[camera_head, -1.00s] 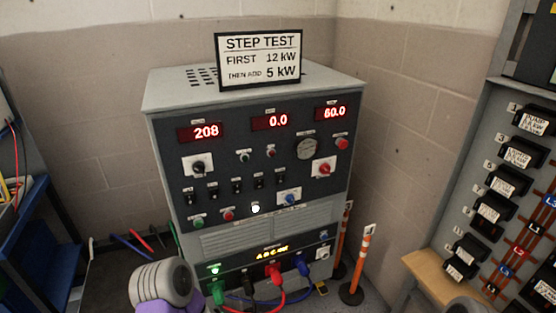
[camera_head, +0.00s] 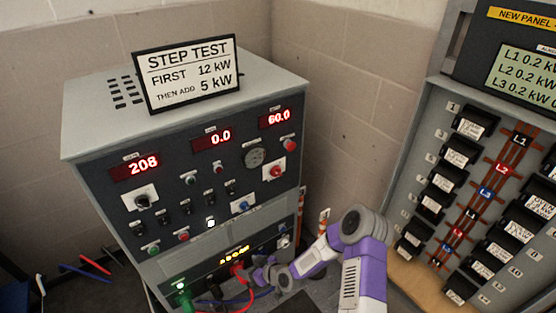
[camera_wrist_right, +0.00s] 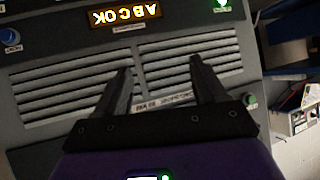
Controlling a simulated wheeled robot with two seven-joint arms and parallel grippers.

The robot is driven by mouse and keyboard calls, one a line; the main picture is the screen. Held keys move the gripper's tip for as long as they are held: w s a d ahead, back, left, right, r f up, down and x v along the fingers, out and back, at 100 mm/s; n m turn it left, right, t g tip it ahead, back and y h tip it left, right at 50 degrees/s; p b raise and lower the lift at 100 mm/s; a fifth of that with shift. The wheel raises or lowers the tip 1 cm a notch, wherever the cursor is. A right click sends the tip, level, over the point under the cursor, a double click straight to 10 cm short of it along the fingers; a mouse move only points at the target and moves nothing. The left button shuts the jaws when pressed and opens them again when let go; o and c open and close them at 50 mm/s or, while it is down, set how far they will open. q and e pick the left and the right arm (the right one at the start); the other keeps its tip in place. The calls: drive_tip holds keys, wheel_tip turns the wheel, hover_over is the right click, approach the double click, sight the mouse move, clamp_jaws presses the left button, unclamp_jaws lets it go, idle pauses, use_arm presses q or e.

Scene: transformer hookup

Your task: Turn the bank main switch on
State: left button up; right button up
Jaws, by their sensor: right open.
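The load bank (camera_head: 190,120) is a grey cabinet with a dark control face. Its face has a black rotary knob (camera_head: 143,201), a red rotary knob (camera_head: 276,171) and a blue rotary knob (camera_head: 243,207) on white plates, plus several small black toggles. Their labels are too small to read, so I cannot tell which is the main switch. My right gripper (camera_head: 262,275) is low in front of the cabinet. In the right wrist view its two fingers (camera_wrist_right: 163,72) are apart and empty, facing the louvred vents (camera_wrist_right: 190,48). My left gripper is out of view.
A STEP TEST sign (camera_head: 188,72) stands on the cabinet. Red, blue and green cables plug in low on its front, close to my right gripper. A breaker panel (camera_head: 425,135) stands at the right.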

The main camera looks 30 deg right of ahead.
drive_tip(key=w+d+r+n+t+h+p, duration=0.2)
drive_tip(key=w+d+r+n+t+p, duration=0.3)
drive_tip(key=d+r, duration=0.6)
drive_tip(key=n+t+h+p, duration=0.1)
drive_tip(key=t+h+p, duration=0.1)
drive_tip(key=t+p, duration=0.1)
approach(279, 174)
drive_tip(key=w, duration=0.2)
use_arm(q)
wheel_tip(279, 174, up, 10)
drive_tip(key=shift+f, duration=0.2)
use_arm(e)
drive_tip(key=shift+y, duration=0.4)
drive_tip(key=shift+w+a+r, duration=0.1)
drive_tip(key=shift+w+a, duration=0.05)
drive_tip(key=shift+w, duration=1.55)
drive_tip(key=shift+w+a, duration=0.1)
drive_tip(key=shift+w, duration=1.65)
drive_tip(key=shift+c, duration=0.3)
